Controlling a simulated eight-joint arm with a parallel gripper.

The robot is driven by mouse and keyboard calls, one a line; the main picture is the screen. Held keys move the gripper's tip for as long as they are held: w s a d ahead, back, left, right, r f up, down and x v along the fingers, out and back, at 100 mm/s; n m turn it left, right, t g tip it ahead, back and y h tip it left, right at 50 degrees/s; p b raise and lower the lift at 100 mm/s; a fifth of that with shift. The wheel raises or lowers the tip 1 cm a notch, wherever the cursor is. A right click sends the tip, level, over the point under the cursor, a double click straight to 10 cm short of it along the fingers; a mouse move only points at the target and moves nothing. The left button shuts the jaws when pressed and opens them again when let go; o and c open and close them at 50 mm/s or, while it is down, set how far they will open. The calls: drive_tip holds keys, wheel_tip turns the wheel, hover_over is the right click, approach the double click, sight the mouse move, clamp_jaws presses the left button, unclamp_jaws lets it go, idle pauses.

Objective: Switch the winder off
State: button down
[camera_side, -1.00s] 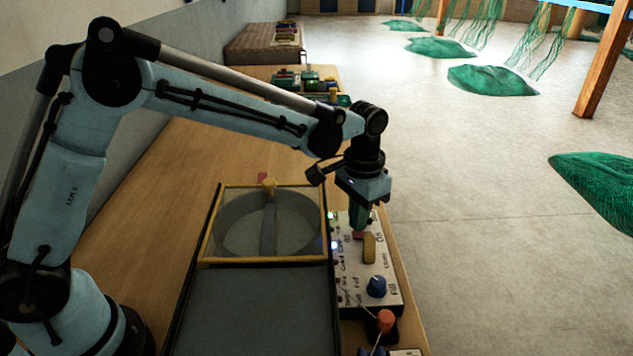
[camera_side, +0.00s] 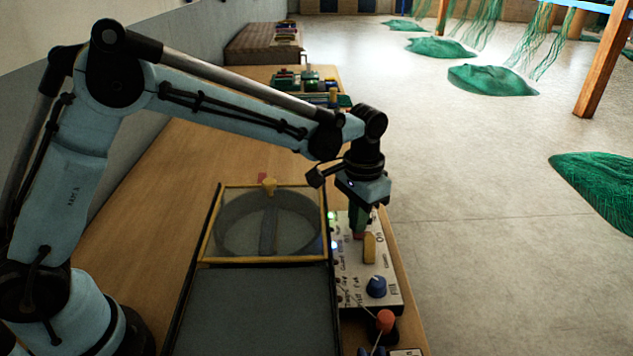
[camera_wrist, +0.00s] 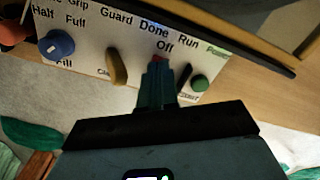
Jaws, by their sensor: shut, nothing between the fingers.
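The white control panel (camera_side: 350,280) lies beside the framed drum box. A small red button (camera_wrist: 158,58) sits by the word "Off" in the wrist view, partly hidden by my fingers. My gripper (camera_side: 359,230) is shut and empty, pointing down at the red button; whether it touches or presses it I cannot tell. In the wrist view my fingertips (camera_wrist: 157,72) cover the lower part of that button. A yellow lever (camera_side: 369,248) stands beside my fingers. A black bar-shaped control (camera_wrist: 184,76) and a green button (camera_wrist: 199,83) sit on the other side.
A blue knob (camera_side: 376,286) and an orange-red knob (camera_side: 386,320) stand nearer the camera. The framed box (camera_side: 203,235) holds a round drum (camera_side: 230,243) with a grey bar. Small lights glow along the panel's left edge. Open floor lies to the right.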

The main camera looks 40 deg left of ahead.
drive_tip(key=shift+f, duration=0.7)
idle(0.3)
drive_tip(key=shift+r, duration=3.55)
